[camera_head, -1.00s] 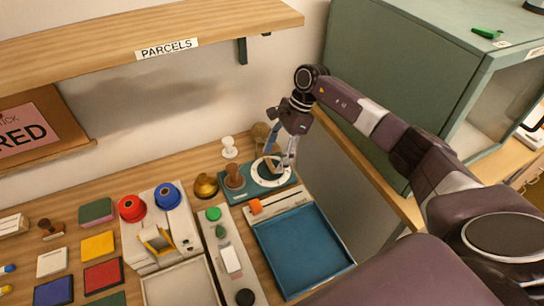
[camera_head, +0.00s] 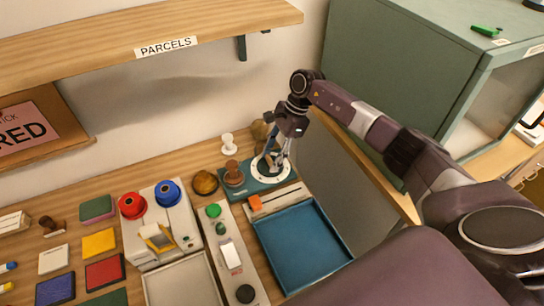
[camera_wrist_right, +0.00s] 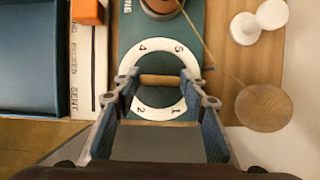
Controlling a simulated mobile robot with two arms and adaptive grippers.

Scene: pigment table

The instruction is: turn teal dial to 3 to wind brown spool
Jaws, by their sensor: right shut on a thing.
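The teal dial is a teal plate with a white number ring (camera_head: 256,172) at the back of the table. In the right wrist view the ring (camera_wrist_right: 160,48) shows 4, 5, 1 and 2; no 3 is visible. My right gripper (camera_wrist_right: 160,84) is shut on the dial's wooden bar handle (camera_wrist_right: 159,79), which lies crosswise between the fingers. Which number the handle marks, I cannot tell. In the head view this gripper (camera_head: 271,167) points down onto the dial. The brown spool (camera_head: 232,167) stands left of the dial; its edge (camera_wrist_right: 160,8) shows in the wrist view. My left gripper is not in view.
A thread runs from the spool to a round wooden piece (camera_wrist_right: 264,106) behind the dial. A white spool (camera_head: 228,142) stands near the wall. In front are a blue tray (camera_head: 340,243) and an orange block (camera_head: 255,202). A green cabinet (camera_head: 400,75) stands to the right.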

